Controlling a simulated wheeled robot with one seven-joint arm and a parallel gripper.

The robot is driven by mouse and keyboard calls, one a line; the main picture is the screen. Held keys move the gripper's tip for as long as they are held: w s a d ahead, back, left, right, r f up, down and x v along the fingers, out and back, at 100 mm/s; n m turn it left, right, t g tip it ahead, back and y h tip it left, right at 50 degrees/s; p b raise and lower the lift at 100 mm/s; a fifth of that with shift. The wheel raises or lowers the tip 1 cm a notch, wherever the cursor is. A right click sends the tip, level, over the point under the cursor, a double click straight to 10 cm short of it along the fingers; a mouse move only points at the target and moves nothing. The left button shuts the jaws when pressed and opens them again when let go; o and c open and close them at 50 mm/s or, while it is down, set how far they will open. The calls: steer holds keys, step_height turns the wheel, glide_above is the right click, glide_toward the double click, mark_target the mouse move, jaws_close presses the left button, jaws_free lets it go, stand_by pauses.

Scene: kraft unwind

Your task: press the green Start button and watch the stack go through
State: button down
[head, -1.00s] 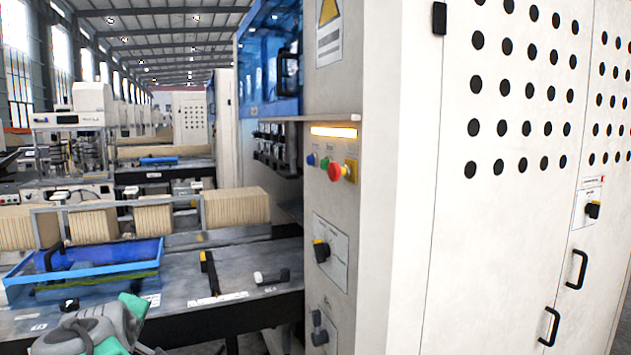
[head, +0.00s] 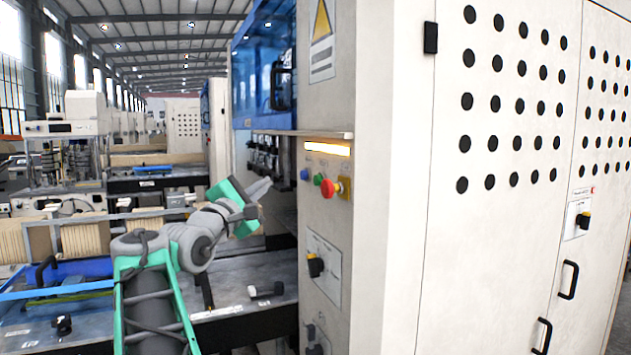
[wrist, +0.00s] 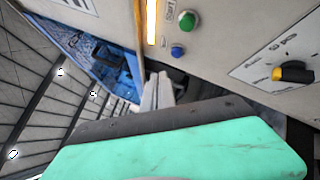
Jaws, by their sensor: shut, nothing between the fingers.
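The green Start button (head: 318,179) is on the grey machine panel, between a blue button (head: 304,174) and a red mushroom button (head: 329,189) on a yellow block. In the wrist view the green button (wrist: 187,19) is at the top, with the blue button (wrist: 177,51) below it. My gripper (head: 264,187) is raised to the left of the panel, apart from the buttons. Its fingers (wrist: 157,90) are together and empty in the wrist view. Stacks of kraft-coloured sheets (head: 82,238) stand on the line at left, partly hidden by my arm.
A lit strip (head: 327,148) is above the buttons, under a ledge (head: 300,133). A black rotary switch (head: 316,265) is below them. A blue tray (head: 60,275) and a dark table (head: 240,295) are at lower left. A white perforated cabinet (head: 510,200) fills the right.

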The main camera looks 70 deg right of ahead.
mark_target(318, 180)
steer(key=s+d, duration=0.6)
stand_by(0.4)
steer(key=shift+s+d, duration=0.15)
stand_by(1.8)
steer(key=shift+s+d, duration=0.25)
steer(key=shift+s+d+p, duration=0.3)
steer(key=shift+s+d, duration=0.1)
stand_by(0.9)
steer(key=shift+w+a, duration=0.65)
steer(key=shift+a, duration=0.05)
